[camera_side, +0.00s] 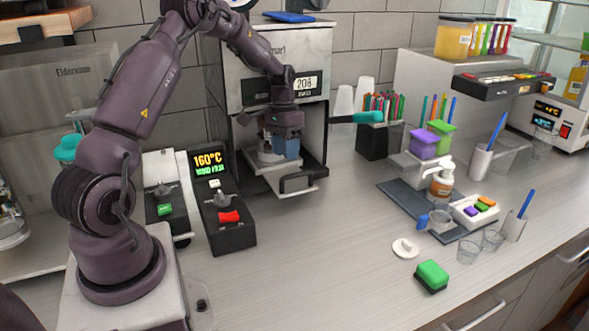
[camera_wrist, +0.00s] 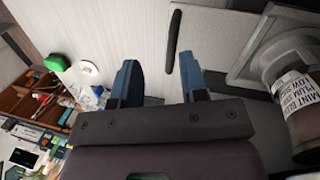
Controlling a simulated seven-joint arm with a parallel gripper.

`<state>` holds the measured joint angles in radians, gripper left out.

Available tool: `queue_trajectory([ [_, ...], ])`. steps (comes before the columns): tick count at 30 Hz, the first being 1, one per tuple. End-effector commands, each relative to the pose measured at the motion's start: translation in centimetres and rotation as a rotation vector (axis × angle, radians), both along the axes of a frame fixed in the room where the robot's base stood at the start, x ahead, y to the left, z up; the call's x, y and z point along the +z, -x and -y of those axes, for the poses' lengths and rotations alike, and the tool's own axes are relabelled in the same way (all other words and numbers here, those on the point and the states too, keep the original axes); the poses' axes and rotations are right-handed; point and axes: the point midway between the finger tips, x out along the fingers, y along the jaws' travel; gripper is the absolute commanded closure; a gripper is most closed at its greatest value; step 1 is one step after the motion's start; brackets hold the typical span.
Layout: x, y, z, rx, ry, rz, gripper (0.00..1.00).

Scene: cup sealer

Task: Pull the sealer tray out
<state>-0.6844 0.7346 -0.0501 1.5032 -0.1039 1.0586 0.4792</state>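The sealer (camera_side: 277,65) is a tall grey box with a lit number display. Its tray (camera_side: 262,173) sits low at the opening, its front projecting, with a black handle (camera_side: 298,183). In the wrist view the grey tray (camera_wrist: 215,45) is on the right and the handle (camera_wrist: 173,42) is a dark bar. My gripper (camera_side: 285,150) is at the sealer's opening, above the tray and apparently above the handle. In the wrist view its blue fingers (camera_wrist: 157,75) are apart with nothing gripped. The handle's near end shows between the fingertips, closer to the right one; contact cannot be told.
A labelled cylinder (camera_wrist: 293,90) stands by the tray. A teal-ended lever (camera_side: 368,117) sticks out right of the sealer. A control box (camera_side: 228,215) with a red switch stands left. A green sponge (camera_side: 431,275) and white lid (camera_side: 405,248) lie right. The counter before the tray is clear.

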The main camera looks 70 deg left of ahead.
Motion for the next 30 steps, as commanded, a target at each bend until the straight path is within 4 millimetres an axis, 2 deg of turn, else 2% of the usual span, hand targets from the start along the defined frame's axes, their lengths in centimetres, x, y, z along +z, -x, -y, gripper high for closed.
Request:
queue_trajectory([
  [1, -0.9, -0.7, -1.0, -0.027, 0.012, 0.012, 0.6],
  [2, -1.0, -1.1, -1.4, -0.05, 0.016, 0.023, 0.6],
  [5, 0.2, -2.7, -2.1, -0.127, 0.003, 0.075, 0.6],
  [7, 0.6, -2.8, -2.2, -0.173, 0.006, 0.087, 0.6],
  [11, 0.2, -2.7, -1.9, -0.211, 0.013, 0.087, 0.6],
  [24, -5.8, -2.7, -0.7, -0.213, 0.012, 0.088, 0.6],
  [30, -6.8, -2.7, -0.5, -0.213, 0.011, 0.089, 0.6],
])
